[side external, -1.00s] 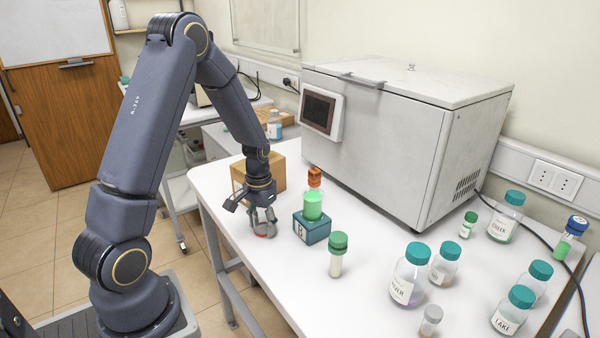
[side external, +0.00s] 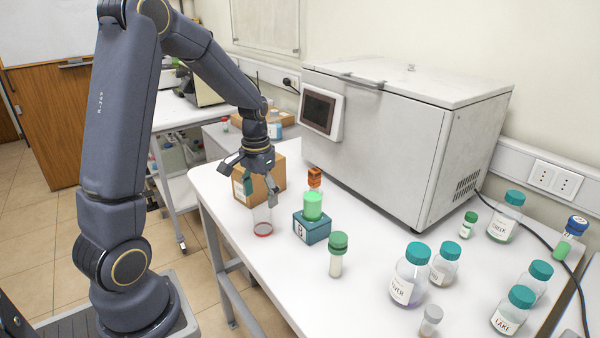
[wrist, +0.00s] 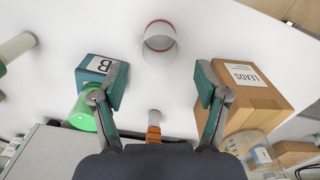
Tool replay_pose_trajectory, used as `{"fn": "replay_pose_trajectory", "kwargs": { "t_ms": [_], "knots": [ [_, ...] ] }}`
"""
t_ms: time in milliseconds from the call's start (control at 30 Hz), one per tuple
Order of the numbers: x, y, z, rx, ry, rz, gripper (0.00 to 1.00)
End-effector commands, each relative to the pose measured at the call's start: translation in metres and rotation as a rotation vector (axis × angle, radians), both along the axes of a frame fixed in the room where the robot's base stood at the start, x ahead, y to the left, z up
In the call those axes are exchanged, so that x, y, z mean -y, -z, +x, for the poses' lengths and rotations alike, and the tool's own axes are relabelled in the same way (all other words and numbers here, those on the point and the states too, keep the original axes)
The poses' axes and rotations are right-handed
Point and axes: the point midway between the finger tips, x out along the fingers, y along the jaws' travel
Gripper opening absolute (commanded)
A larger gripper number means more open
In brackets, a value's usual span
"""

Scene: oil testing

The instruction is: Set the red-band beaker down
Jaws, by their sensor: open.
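The red-band beaker (side external: 263,225) is clear glass with a red ring low on it. It stands upright on the white table (side external: 300,285), near the left edge. In the wrist view the beaker (wrist: 160,42) is at the top middle, beyond the fingertips. My gripper (side external: 258,190) is open and empty above the beaker in the side view. Its two spread fingers also show in the wrist view (wrist: 162,82), with nothing held between them.
A cardboard box (side external: 268,180) stands behind. A green-capped vial (side external: 337,255) and several teal-capped bottles stand further right.

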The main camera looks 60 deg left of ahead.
Motion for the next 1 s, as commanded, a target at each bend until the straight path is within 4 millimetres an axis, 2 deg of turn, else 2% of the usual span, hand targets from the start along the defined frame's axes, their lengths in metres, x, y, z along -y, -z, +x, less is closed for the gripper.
{"fn": "replay_pose_trajectory", "kwargs": {
  "t_ms": [100, 200, 300, 367, 467, 600, 700, 800, 1000],
  "knots": [
    [0.0, -0.019, 0.001, 0.003, 0.0, 0.002, 0.74],
    [0.001, -0.028, 0.0, 0.003, 0.001, 0.001, 0.74],
    [0.011, -0.043, -0.002, 0.025, 0.018, 0.01, 0.74],
    [0.025, -0.059, -0.006, 0.058, 0.04, 0.021, 0.74],
    [0.059, -0.091, -0.02, 0.142, 0.096, 0.046, 0.74],
    [0.109, -0.127, -0.055, 0.278, 0.185, 0.071, 0.74],
    [0.134, -0.139, -0.082, 0.365, 0.239, 0.078, 0.74],
    [0.149, -0.144, -0.102, 0.431, 0.277, 0.078, 0.74],
    [0.16, -0.144, -0.119, 0.485, 0.308, 0.076, 0.74]
  ]
}}
